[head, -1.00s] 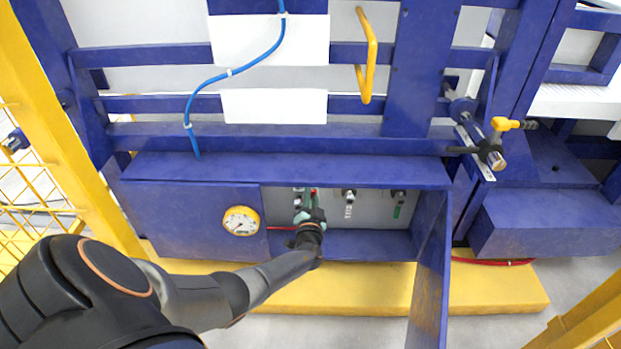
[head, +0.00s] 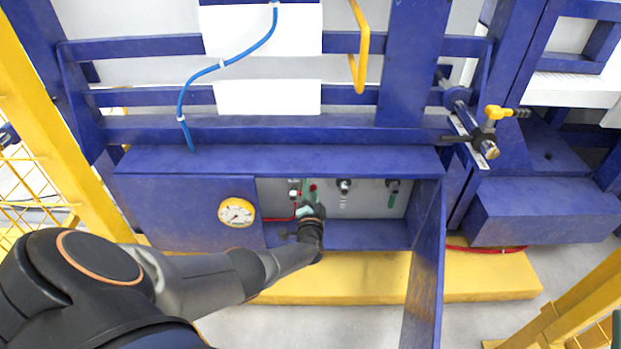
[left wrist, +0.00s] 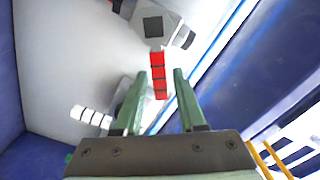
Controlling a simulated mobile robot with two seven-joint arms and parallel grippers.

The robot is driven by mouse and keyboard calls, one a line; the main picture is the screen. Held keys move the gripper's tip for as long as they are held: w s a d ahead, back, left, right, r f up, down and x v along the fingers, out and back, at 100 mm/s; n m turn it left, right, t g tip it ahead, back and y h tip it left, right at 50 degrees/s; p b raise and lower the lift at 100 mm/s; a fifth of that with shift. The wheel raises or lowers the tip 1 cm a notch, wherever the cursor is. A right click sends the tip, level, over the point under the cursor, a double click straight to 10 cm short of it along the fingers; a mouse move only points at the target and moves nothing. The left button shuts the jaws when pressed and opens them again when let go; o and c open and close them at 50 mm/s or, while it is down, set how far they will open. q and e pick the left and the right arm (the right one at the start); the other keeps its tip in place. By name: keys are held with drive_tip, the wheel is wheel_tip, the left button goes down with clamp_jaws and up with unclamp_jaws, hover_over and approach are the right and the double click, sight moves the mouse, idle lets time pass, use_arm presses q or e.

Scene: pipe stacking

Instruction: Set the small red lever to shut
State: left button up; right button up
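The small red lever (left wrist: 158,76) hangs from a valve body (left wrist: 155,25) in the left wrist view. It is a short segmented red bar. In the head view only a small red spot (head: 313,188) shows there, inside the open blue cabinet. My left gripper (left wrist: 159,84) is open, with its two green fingers on either side of the lever in the left wrist view. Gaps show between lever and fingers; I cannot tell how deep the lever sits between them. In the head view my left wrist hides part of the cabinet interior. My right gripper is not in view.
A white lever (head: 343,200) and a green lever (head: 391,199) hang to the right in the cabinet. The cabinet's open door (head: 425,275) stands at the right. A round gauge (head: 237,212) is on the left panel. A yellow beam (head: 340,278) runs below.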

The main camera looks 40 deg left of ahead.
use_arm(q)
drive_tip(key=shift+o, duration=0.5)
drive_tip(key=shift+r, duration=0.1)
drive_tip(key=shift+s+d+p, duration=0.2)
drive_tip(key=shift+p, duration=0.1)
drive_tip(key=p+v, duration=0.4)
drive_tip(key=v, duration=0.8)
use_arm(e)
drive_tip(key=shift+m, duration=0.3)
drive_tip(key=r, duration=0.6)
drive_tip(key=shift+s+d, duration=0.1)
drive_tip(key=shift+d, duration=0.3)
